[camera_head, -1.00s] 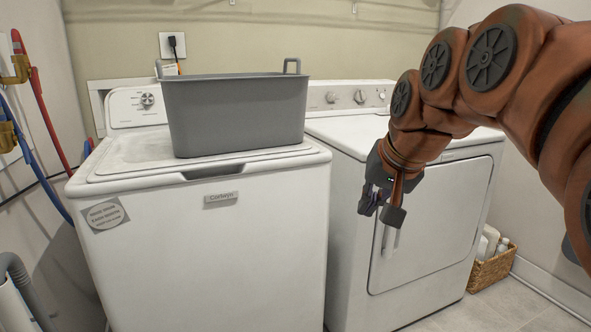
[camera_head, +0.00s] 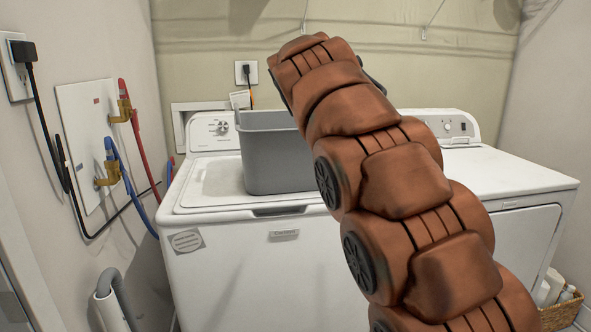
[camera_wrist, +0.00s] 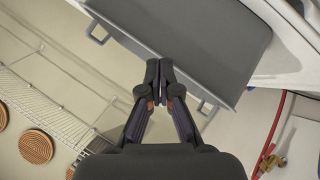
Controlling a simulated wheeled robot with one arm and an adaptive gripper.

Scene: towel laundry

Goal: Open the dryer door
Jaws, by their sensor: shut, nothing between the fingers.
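The white dryer (camera_head: 500,172) stands on the right in the head view, partly covered by my arm. Its door (camera_head: 527,240) looks flush with the front, and the door handle is hidden behind my arm. My gripper's fingers are hidden behind my arm in the head view. In the wrist view my gripper (camera_wrist: 159,66) is shut and empty, its fingertips together in front of the grey basket (camera_wrist: 205,35). It is up by the basket, away from the dryer door. I cannot tell whether the fingers touch the basket.
The grey basket (camera_head: 275,160) sits on the white washer (camera_head: 240,270), left of the dryer. Red and blue hoses (camera_head: 120,172) hang on the left wall. A wicker basket with bottles (camera_head: 560,307) is at the lower right. A wire shelf (camera_wrist: 40,105) shows in the wrist view.

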